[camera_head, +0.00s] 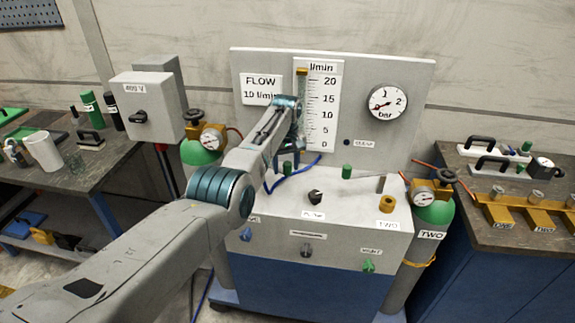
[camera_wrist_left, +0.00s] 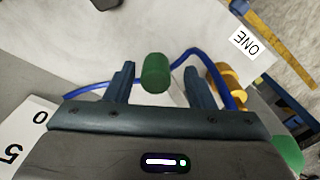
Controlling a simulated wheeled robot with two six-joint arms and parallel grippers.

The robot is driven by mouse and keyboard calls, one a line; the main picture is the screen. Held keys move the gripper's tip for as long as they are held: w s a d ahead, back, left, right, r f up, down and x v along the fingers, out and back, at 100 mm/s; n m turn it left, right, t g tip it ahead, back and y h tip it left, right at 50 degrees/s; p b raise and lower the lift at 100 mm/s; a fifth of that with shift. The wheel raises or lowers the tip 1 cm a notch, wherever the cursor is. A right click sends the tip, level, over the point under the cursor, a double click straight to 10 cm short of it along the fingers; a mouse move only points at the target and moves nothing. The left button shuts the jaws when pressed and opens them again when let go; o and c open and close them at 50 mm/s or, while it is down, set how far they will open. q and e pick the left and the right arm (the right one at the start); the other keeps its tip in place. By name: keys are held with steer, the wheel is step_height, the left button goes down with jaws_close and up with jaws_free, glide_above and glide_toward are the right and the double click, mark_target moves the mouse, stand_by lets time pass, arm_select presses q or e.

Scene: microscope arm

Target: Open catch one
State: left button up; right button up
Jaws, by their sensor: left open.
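A small green cylinder (camera_head: 287,168) stands on the white bench top; I take it to be catch one, though no label on it shows. My left gripper (camera_head: 286,163) reaches down over it from the arm. In the left wrist view the green cylinder (camera_wrist_left: 156,73) shows between and just beyond the two open fingers (camera_wrist_left: 157,85), with gaps at both sides. A ONE label (camera_wrist_left: 247,41) and a brass fitting (camera_wrist_left: 225,83) lie to its right there. A second green cylinder (camera_head: 346,172) stands further right. My right gripper is out of view.
A blue hose (camera_head: 275,184) runs close by the left fingers. The flow scale (camera_head: 318,105) stands behind them. A black knob (camera_head: 315,197), a brass ring (camera_head: 387,203) and green gas bottle two (camera_head: 433,208) are to the right.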

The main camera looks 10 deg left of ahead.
arm_select(q)
steer(key=shift+d+r, duration=0.1)
steer(key=shift+r, duration=0.1)
step_height(320, 180, up, 9)
steer(key=b, duration=0.2)
steer(key=shift+f+b, duration=0.15)
steer(key=shift+b, duration=0.15)
steer(key=shift+r, duration=0.8)
